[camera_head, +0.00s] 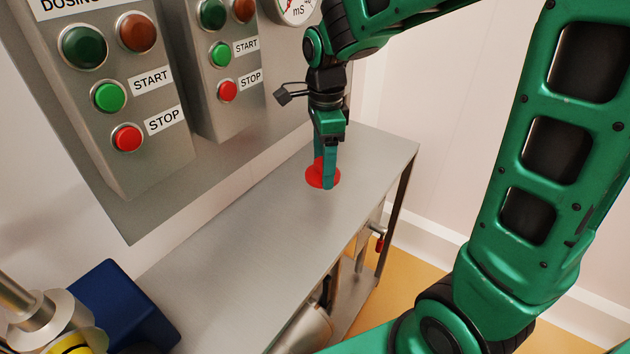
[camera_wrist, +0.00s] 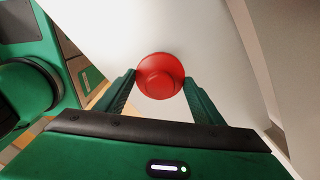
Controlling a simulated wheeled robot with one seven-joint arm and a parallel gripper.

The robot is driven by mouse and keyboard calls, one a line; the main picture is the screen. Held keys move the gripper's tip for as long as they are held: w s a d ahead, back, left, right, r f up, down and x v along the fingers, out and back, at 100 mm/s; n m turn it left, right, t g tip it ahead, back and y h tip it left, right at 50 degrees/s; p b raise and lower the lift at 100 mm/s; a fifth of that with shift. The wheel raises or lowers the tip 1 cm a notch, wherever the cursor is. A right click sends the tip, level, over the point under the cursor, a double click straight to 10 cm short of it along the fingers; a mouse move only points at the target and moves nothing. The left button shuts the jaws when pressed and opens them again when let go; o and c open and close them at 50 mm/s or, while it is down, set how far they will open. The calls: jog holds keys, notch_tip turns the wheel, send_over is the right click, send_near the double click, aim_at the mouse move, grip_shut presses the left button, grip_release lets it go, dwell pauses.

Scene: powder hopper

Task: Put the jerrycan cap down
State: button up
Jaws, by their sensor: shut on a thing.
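The red jerrycan cap (camera_head: 314,176) is at the far end of the steel bench top (camera_head: 245,225) in the head view. My gripper (camera_head: 325,183) points down over the bench and is shut on the cap. In the wrist view the cap (camera_wrist: 160,76) sits between the two green fingertips (camera_wrist: 160,84), against the pale bench surface. The cap is at or very close to the bench top; I cannot tell whether it touches. One finger hides part of the cap in the head view.
Control boxes with green START and red STOP buttons (camera_head: 127,138) hang on the wall panel left of the bench. A dark blue object (camera_head: 125,300) and a metal fitting (camera_head: 40,310) stand at the lower left. The bench top between them and the cap is clear.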

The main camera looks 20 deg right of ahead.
jog(key=shift+f, duration=2.45)
jog(key=o, duration=0.9)
notch_tip(320, 180, up, 12)
jog(key=shift+r, duration=0.1)
jog(key=shift+d, duration=0.15)
